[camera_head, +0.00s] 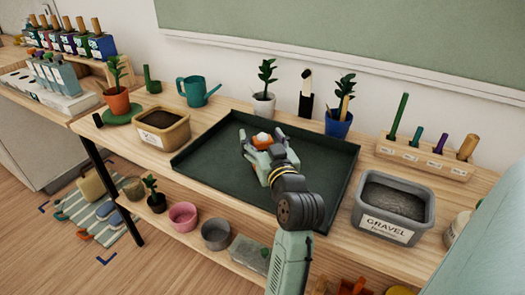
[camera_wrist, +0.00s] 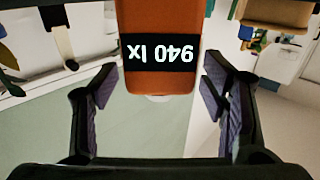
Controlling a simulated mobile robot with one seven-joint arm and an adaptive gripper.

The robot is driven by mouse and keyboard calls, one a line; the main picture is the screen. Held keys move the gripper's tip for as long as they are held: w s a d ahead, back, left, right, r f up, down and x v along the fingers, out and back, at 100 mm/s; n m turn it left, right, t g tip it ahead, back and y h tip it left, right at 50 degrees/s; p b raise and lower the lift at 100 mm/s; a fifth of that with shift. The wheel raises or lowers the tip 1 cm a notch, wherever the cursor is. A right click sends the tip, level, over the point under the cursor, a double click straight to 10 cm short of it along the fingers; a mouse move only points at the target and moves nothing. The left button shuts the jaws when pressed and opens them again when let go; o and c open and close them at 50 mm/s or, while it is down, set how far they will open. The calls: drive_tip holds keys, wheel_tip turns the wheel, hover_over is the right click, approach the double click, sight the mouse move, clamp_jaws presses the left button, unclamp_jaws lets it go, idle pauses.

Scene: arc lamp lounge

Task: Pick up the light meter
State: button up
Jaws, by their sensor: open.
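The light meter is an orange body with a black display reading "940 lx", upside down in the wrist view (camera_wrist: 158,75). A pale rounded part shows at its lower edge there. In the head view only a small orange and white bit of it (camera_head: 262,138) shows, over the dark tray (camera_head: 205,160). My gripper (camera_head: 261,143) is open around it. In the wrist view my two fingers (camera_wrist: 160,85) stand on either side of the meter, with a gap on both sides. My gripper hides most of the meter in the head view.
Plants in a white pot (camera_head: 263,105) and a blue pot (camera_head: 338,125) stand behind the tray. A gravel bin (camera_head: 392,208) is at right, a soil bin (camera_head: 163,127) and teal watering can (camera_head: 195,92) at left. The tray floor around my gripper looks clear.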

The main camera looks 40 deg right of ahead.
drive_tip(key=shift+c, duration=0.2)
drive_tip(key=c, duration=1.3)
drive_tip(key=shift+c, duration=0.7)
drive_tip(key=shift+r, duration=0.15)
